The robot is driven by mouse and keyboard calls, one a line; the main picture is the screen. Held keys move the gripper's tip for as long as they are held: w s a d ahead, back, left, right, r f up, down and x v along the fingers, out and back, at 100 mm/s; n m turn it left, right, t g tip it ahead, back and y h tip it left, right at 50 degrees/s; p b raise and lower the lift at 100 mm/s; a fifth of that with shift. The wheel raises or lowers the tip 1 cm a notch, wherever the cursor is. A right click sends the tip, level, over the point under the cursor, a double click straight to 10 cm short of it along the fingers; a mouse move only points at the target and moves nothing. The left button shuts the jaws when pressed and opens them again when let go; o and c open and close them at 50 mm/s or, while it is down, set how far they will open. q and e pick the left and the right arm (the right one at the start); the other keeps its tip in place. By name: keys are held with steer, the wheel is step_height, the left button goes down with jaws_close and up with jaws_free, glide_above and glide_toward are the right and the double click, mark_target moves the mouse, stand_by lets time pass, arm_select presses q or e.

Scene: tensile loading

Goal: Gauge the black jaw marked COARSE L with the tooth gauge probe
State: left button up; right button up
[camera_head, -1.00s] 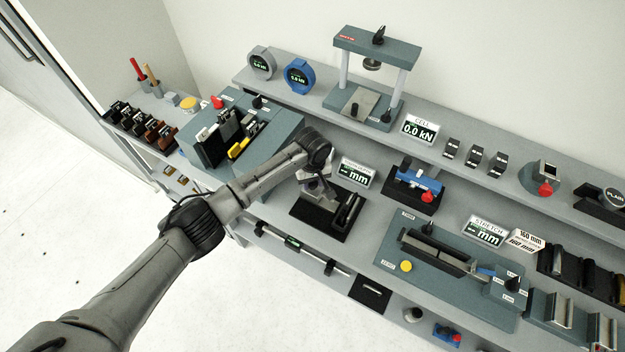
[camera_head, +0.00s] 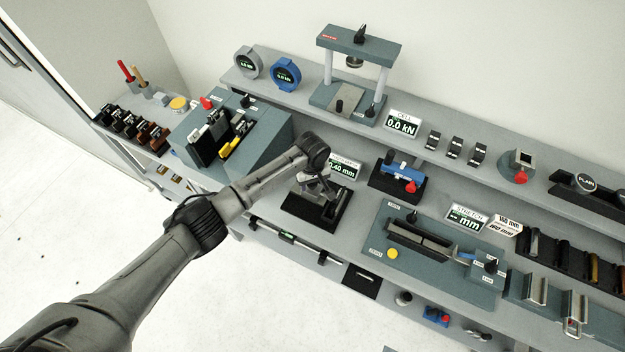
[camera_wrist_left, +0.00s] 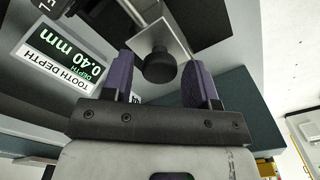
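The tooth gauge stand (camera_head: 294,213) is a dark base on the middle shelf, with a black block (camera_head: 333,207) on it. I cannot read a COARSE L mark there. Its TOOTH DEPTH display (camera_head: 343,168) reads 0.40 mm, clear in the left wrist view (camera_wrist_left: 66,58). My left gripper (camera_head: 318,191) is over the stand. In the left wrist view its two purple fingers (camera_wrist_left: 158,82) stand apart, one each side of a black round knob (camera_wrist_left: 159,67) below a metal plate, with narrow gaps showing. Its fingertips are small and partly hidden in the head view. My right gripper is out of view.
Left of the stand is a grey-blue fixture (camera_head: 262,142) holding black and yellow pieces. Several black and brown jaws (camera_head: 128,125) stand at the far left. A blue device (camera_head: 402,173) and the stretch fixture (camera_head: 440,268) lie to the right. A bar (camera_head: 288,238) is below.

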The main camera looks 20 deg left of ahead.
arm_select(q)
steer(key=shift+o, duration=0.5)
steer(key=shift+r, duration=0.35)
step_height(320, 180, up, 13)
steer(key=shift+p, duration=0.35)
stand_by(0.4)
stand_by(0.4)
